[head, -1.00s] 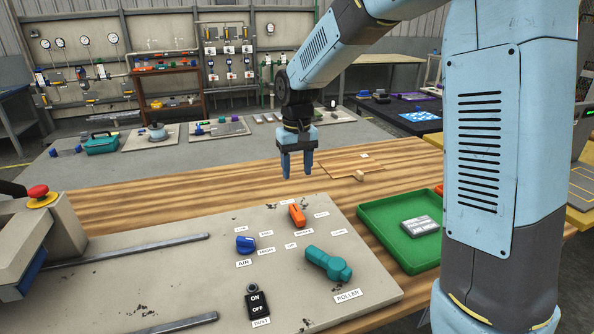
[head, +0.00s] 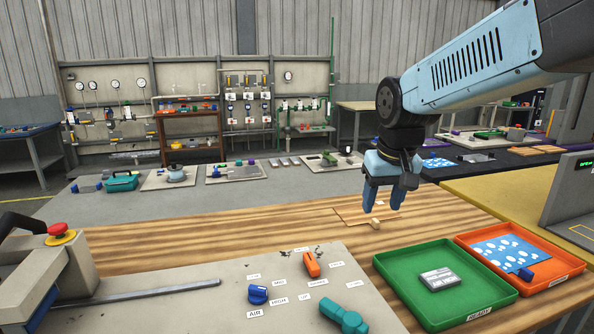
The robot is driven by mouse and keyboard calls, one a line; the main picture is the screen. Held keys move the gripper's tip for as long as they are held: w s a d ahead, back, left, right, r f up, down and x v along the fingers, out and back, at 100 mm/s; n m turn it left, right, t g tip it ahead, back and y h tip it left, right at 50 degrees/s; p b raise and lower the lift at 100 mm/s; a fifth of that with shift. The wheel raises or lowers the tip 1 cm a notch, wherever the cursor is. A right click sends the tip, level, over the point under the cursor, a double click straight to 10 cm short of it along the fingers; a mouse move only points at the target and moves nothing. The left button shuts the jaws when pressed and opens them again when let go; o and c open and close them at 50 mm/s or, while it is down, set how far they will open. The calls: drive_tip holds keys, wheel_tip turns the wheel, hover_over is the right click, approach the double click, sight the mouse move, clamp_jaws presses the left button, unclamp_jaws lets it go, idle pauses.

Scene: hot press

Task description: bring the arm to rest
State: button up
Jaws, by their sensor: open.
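My gripper (head: 383,199) has two blue fingers pointing down, set apart with nothing between them. It hangs above the wooden table, over or near a thin tan board (head: 352,216) and a small pale block (head: 375,223). I cannot tell its exact height. My arm reaches in from the upper right, bent down at the wrist.
A grey panel (head: 190,312) at the front holds an orange switch (head: 311,264), a blue knob (head: 257,294) and a teal lever (head: 344,317). A green tray (head: 400,282) with a grey block (head: 439,279) and an orange tray (head: 572,266) with a blue patterned sheet stand right.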

drive_tip(key=s+d+m+t, duration=0.1)
drive_tip(key=s+d, duration=0.5)
drive_tip(key=s, duration=0.6)
drive_tip(key=shift+s+d+r+m+t, duration=0.15)
drive_tip(key=shift+s+r+m+t, duration=0.25)
drive_tip(key=shift+t, duration=0.3)
